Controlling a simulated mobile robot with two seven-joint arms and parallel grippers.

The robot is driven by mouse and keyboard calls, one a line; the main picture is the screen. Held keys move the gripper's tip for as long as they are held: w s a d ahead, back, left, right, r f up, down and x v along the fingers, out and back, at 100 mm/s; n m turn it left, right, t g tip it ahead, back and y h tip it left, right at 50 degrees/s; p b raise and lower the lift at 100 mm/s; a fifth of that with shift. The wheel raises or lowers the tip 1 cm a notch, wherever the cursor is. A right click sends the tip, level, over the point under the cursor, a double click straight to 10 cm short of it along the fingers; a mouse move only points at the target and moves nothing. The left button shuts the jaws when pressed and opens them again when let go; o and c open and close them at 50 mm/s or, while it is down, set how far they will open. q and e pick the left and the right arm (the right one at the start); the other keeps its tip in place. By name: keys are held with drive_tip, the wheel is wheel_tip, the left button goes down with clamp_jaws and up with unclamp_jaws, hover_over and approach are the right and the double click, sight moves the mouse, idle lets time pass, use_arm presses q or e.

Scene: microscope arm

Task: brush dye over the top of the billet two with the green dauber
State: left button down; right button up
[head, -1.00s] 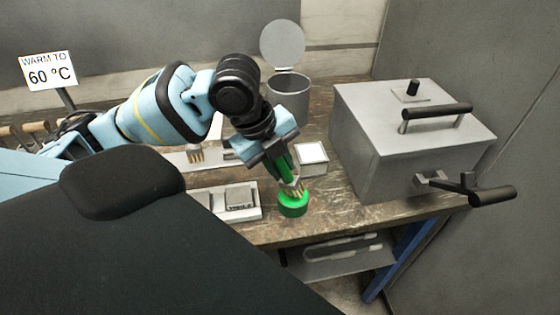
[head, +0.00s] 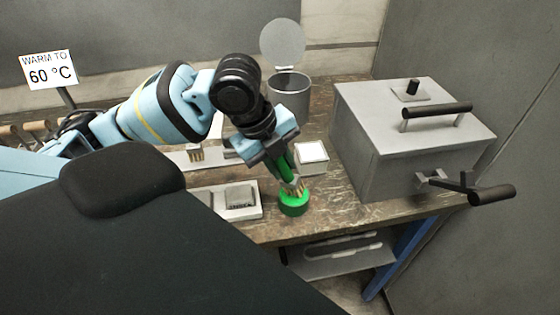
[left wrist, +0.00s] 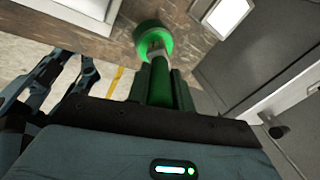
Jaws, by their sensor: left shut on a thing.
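My left gripper (head: 283,163) is shut on the green dauber (head: 287,167), which points down with its bristles at the green dye pot (head: 294,204). The bristle tip is at or just inside the pot's mouth; I cannot tell how deep. The left wrist view shows the dauber's green handle (left wrist: 161,85) between the fingers and the green pot (left wrist: 152,38) beyond its tip. A billet (head: 240,196) with lettering on its front, too small to read, sits in a pale tray (head: 251,213) left of the pot.
A grey metal box (head: 410,145) with handles stands right of the pot. A small white-topped block (head: 312,153) and an open-lidded canister (head: 289,92) stand behind. A sign (head: 48,69) reads "WARM TO 60 °C". The bench's front edge is close to the pot.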

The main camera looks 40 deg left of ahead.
drive_tip(key=shift+w+a+r, duration=0.1)
drive_tip(key=shift+a, duration=0.1)
use_arm(q)
drive_tip(key=shift+f, duration=0.1)
use_arm(e)
drive_tip(key=shift+w+d+r, duration=0.1)
drive_tip(key=shift+d+r, duration=0.05)
drive_tip(key=shift+d, duration=0.05)
idle(0.8)
drive_tip(key=shift+w+a+r, duration=0.1)
drive_tip(key=shift+a+r, duration=0.05)
idle(0.7)
idle(0.3)
